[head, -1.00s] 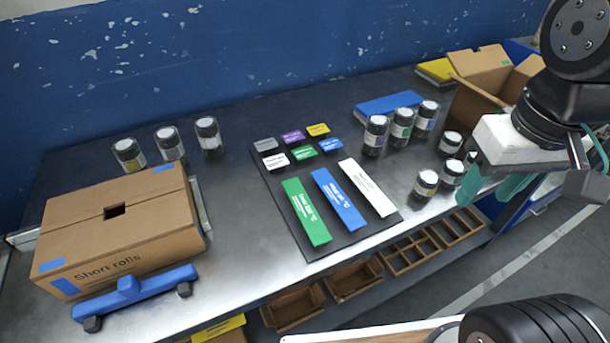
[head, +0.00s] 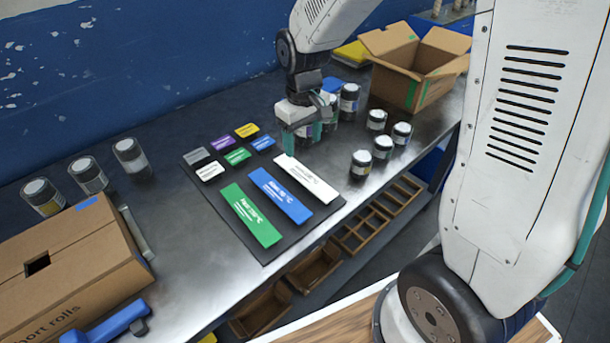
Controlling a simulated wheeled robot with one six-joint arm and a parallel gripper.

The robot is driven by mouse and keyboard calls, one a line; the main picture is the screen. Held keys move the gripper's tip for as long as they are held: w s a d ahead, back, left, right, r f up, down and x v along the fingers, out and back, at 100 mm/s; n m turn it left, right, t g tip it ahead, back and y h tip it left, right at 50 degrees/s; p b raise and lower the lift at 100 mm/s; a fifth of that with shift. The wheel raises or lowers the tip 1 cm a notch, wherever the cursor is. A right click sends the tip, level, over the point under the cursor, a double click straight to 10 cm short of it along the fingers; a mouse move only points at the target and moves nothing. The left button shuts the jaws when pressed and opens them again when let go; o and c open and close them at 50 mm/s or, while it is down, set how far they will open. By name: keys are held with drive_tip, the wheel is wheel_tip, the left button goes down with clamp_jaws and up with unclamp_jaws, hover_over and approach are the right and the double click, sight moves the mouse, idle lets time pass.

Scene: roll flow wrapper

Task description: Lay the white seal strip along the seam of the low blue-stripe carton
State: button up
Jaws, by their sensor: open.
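The white seal strip (head: 308,181) lies flat on a dark mat (head: 289,230), to the right of a blue strip (head: 280,195) and a green strip (head: 250,215). My gripper (head: 302,148) is open and empty, pointing down just above the far end of the white strip. I cannot tell whether its fingertips touch the strip. The low carton (head: 80,265) with blue tape patches and "Short rolls" lettering stands at the lower left, partly cut off by the frame edge. A square hole shows in its top.
Several small coloured cards (head: 237,156) lie behind the strips. Dark jars (head: 361,164) stand right of the mat, some close behind my gripper. More jars (head: 88,174) stand behind the carton. An open box (head: 425,58) stands at back right. A blue tool (head: 108,325) is before the carton.

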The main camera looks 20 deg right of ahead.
sight(299, 172)
drive_tip(key=f, duration=0.8)
drive_tip(key=shift+w+a+f, duration=0.25)
drive_tip(key=shift+w+a, duration=0.05)
drive_tip(key=shift+a, duration=0.1)
drive_tip(key=c, duration=1.1)
drive_tip(key=shift+c, duration=0.2)
